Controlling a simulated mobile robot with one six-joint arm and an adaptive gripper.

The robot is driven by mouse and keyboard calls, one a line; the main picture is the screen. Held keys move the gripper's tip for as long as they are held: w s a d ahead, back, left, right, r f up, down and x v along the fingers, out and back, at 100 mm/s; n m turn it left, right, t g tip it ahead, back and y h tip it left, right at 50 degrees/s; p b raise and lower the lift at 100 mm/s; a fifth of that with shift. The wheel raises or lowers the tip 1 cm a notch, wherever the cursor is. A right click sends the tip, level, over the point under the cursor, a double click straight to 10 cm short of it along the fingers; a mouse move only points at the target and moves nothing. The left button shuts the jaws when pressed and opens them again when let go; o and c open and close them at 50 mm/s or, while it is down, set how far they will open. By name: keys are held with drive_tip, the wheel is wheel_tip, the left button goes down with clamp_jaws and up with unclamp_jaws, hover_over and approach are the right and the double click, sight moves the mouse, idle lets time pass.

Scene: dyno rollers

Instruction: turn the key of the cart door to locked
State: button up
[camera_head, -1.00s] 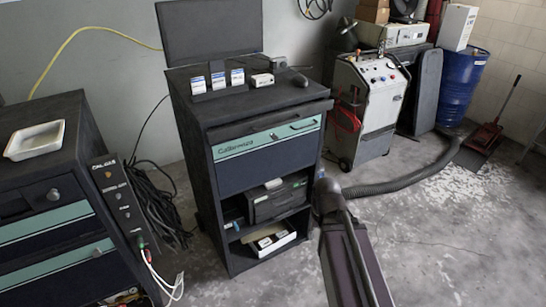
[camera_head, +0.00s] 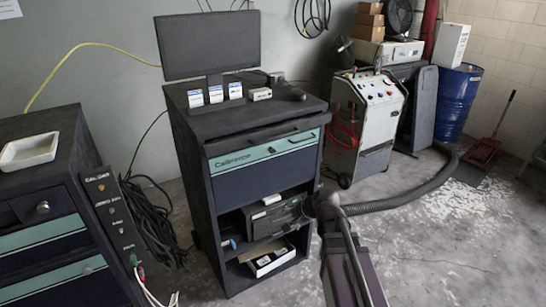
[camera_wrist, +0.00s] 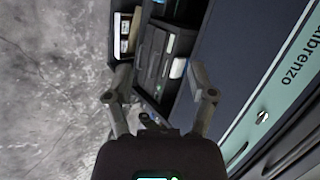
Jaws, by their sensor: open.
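The cart (camera_head: 198,190) is dark, with a teal band lettered "Calibrenzo" across its closed upper front door (camera_head: 265,172). A small metal key or lock (camera_wrist: 262,117) sits on the teal band in the wrist view, right of my gripper. It is only a tiny speck in the head view (camera_head: 272,150), and its angle is hard to read. My gripper (camera_wrist: 160,80) has its two fingers spread apart with nothing between them. It is apart from the key, pointing toward the cart's lower open shelves. In the head view my arm rises at the cart's right front, and the fingers cannot be made out.
A monitor (camera_head: 208,45) and small boxes stand on the cart top. The open shelves hold a dark device (camera_head: 275,217) and a white tray (camera_head: 268,262). A second cabinet (camera_head: 60,235) is at left. A grey machine (camera_head: 375,125) and hose (camera_head: 410,198) are at right.

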drive_tip(key=w+a+r+m+t+y+b, duration=0.1)
drive_tip(key=w+r+m+t+y+b, duration=0.25)
drive_tip(key=w+m+t, duration=0.45)
drive_tip(key=m+t+h+b, duration=0.2)
drive_tip(key=m+t, duration=0.1)
drive_tip(key=m, duration=1.1)
approach(274, 152)
drive_tip(key=v, duration=0.3)
drive_tip(key=shift+w+d+f, duration=0.1)
drive_tip(key=shift+w+f, duration=0.1)
drive_tip(key=x, duration=1.3)
drive_tip(key=shift+w+a+r, duration=0.1)
drive_tip(key=shift+w+a, duration=0.2)
clamp_jaws()
